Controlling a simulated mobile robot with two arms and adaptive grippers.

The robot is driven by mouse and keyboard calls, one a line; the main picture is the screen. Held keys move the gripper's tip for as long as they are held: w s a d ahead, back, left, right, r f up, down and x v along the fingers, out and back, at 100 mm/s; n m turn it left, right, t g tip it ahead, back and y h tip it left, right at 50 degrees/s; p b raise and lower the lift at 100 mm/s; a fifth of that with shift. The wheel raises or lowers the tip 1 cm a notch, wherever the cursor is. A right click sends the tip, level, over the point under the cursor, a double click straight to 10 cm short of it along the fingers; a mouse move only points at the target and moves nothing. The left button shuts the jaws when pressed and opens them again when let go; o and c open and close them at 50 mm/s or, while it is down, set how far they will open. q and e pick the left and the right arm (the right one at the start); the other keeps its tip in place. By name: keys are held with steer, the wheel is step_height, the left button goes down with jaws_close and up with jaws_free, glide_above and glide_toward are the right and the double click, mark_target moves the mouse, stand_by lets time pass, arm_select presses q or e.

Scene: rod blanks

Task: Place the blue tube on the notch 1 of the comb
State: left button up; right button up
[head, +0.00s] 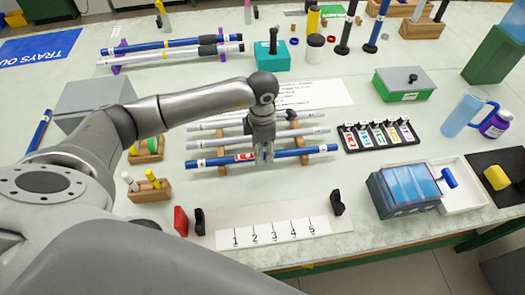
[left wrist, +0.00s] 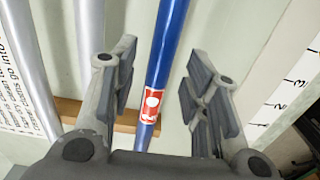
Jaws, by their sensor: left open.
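The blue tube (head: 312,152) lies crosswise on a wooden rack (head: 222,170), in front of several grey tubes (head: 205,145). It has a red and white label and white bands near its ends. My left gripper (head: 264,156) points down over its middle. In the left wrist view the blue tube (left wrist: 166,45) runs between the two open fingers of my gripper (left wrist: 163,85), with a gap on each side. A white strip numbered 1 to 5 (head: 273,234), between black end pieces, lies in front; it seems to be the comb, but its notches are not clear. My right gripper is not in view.
Black end pieces (head: 337,203) stand up beside the strip, with a red block (head: 181,221) at left. Small wooden holders (head: 149,190) stand left of the rack. The table between rack and strip is clear.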

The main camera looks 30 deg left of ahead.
arm_select(q)
step_height(320, 180, up, 10)
steer(key=b, duration=0.1)
steer(key=shift+r, duration=0.2)
steer(key=shift+s, duration=0.1)
stand_by(0.4)
